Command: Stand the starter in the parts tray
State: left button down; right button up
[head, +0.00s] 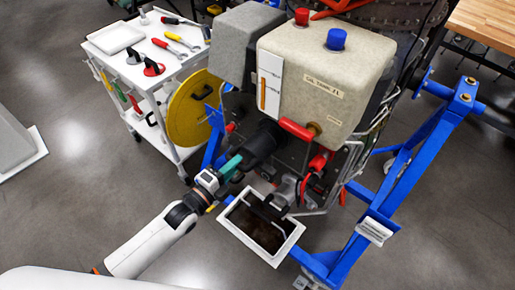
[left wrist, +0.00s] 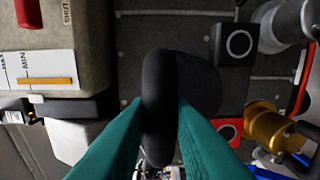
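The starter (head: 262,141) looks like a black cylinder at the lower left of the engine, beside its grey side. My left gripper (head: 233,163) has teal fingers that reach it from the lower left. In the left wrist view the fingers (left wrist: 160,125) press on both sides of its black rounded end (left wrist: 158,75). Whether it is still fixed to the engine is hidden. A shallow white tray (head: 117,37), apparently the parts tray, lies empty on the cart at the upper left. My right gripper is not in view.
The white cart (head: 150,75) holds pliers, wrenches and black-and-red parts. A yellow disc (head: 190,108) stands between cart and engine. A white-rimmed tray (head: 228,229) with dark brown contents sits below the engine. The blue stand (head: 400,172) is at right.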

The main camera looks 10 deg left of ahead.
pick_arm(q)
jog(key=shift+w+r, duration=0.1)
jog(key=shift+r, duration=0.25)
